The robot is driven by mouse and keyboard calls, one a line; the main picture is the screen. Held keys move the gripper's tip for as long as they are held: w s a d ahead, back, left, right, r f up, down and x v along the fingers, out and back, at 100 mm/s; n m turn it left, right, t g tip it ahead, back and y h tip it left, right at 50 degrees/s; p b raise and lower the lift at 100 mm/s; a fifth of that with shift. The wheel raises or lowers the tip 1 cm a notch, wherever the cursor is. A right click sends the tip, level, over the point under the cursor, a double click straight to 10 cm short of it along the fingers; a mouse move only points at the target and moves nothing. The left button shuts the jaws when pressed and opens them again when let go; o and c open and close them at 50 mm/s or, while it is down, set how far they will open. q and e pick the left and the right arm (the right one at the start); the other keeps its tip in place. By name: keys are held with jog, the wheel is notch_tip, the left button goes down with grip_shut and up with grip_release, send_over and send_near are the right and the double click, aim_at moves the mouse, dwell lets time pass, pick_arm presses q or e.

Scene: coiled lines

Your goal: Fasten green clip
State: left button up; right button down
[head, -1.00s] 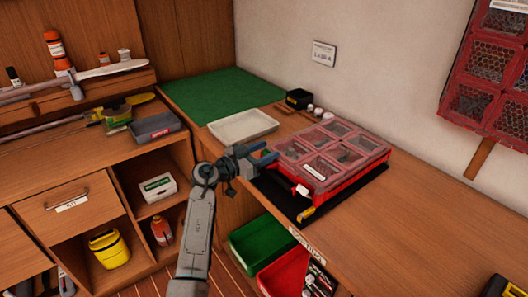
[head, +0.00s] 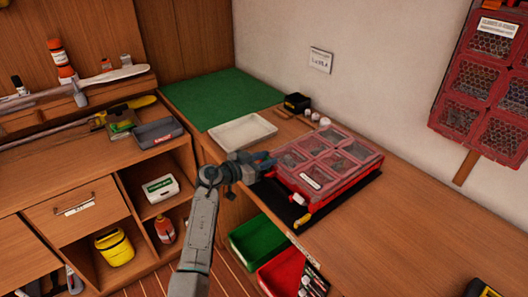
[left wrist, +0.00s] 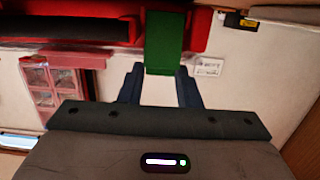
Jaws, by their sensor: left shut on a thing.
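The green clip (left wrist: 165,42) shows in the left wrist view as a green tab against the red edge of the case. My left gripper (left wrist: 160,80) is shut on it, with one dark finger on each side. In the head view my left gripper (head: 266,163) is at the near left side of the red organizer case (head: 352,183) and hides the clip. The case's clear lid (head: 328,158) lies down over the compartments. I cannot tell whether the clip is latched. My right gripper is not in view.
The case rests on a black mat (head: 367,187) on the wooden bench. A white tray (head: 243,132) and a black box (head: 297,103) stand behind.

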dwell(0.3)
pick_arm(q)
jog(key=o, duration=0.9)
jog(key=b+v, duration=0.1)
jog(key=v, duration=1)
